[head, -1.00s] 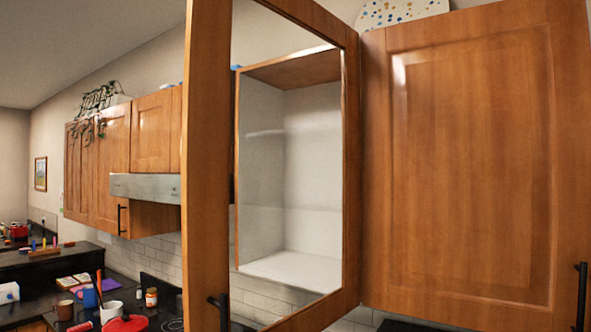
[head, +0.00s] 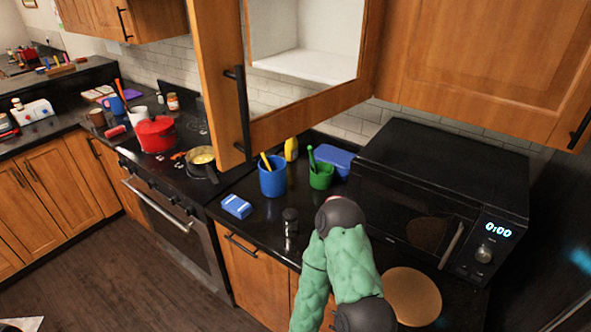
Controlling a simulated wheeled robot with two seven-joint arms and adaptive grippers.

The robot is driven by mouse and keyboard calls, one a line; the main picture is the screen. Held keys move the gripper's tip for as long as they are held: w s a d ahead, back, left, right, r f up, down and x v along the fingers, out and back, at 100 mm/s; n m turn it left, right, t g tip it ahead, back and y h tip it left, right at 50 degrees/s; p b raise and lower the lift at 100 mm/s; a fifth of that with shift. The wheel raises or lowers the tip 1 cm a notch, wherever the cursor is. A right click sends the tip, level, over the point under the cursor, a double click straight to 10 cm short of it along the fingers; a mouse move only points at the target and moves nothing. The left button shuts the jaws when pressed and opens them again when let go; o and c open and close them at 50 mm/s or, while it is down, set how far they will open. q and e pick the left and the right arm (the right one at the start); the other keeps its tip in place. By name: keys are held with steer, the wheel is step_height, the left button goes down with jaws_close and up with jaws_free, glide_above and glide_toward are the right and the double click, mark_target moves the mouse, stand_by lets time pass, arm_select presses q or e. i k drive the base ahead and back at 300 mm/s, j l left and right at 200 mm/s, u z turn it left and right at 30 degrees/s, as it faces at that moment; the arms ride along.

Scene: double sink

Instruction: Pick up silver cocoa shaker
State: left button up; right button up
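A small shaker (head: 290,227) with a dark top and a shiny silver-grey body stands upright on the black counter, in the middle of the head view. It is near the counter's front edge, in front of the blue cup. My green-padded arm is just to its right, with a dark rounded joint close to it in the picture. I cannot tell the true gap between them. Neither gripper's fingers can be made out.
A blue cup (head: 272,178), a green cup (head: 321,177) and a blue-and-white box (head: 237,206) stand around the shaker. A black microwave (head: 440,180) and a round wooden board (head: 412,296) are at right. An open cabinet door (head: 222,75) hangs above the counter.

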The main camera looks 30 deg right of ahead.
mark_target(291, 230)
steer(key=i+j, duration=0.15)
steer(key=i+j+z, duration=0.65)
steer(key=i+j, duration=0.05)
steer(key=j, duration=0.05)
